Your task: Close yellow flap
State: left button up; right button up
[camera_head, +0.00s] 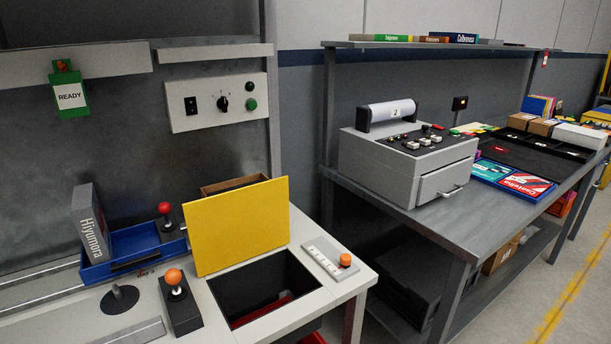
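The yellow flap (236,226) stands raised, tilted a little, at the back edge of a dark rectangular opening (262,281) in the light grey worktop. Its flat yellow face is toward me. Something red lies low inside the opening, only partly visible. Behind the flap, part of a brown box (234,183) shows; the rest is hidden by the flap. Neither of my grippers is in view.
An orange-knobbed joystick (178,286) stands left of the opening. A white strip with an orange button (330,258) lies to its right. A blue tray (134,248) with a grey Hiyumora book and a red-knobbed lever (166,216) are behind left. A grey machine (408,165) stands on the right-hand bench.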

aim_at(230, 227)
jog(key=u, duration=1.8)
jog(key=k+l+u, duration=0.1)
jog(key=k+u, duration=0.25)
jog(key=k, duration=0.6)
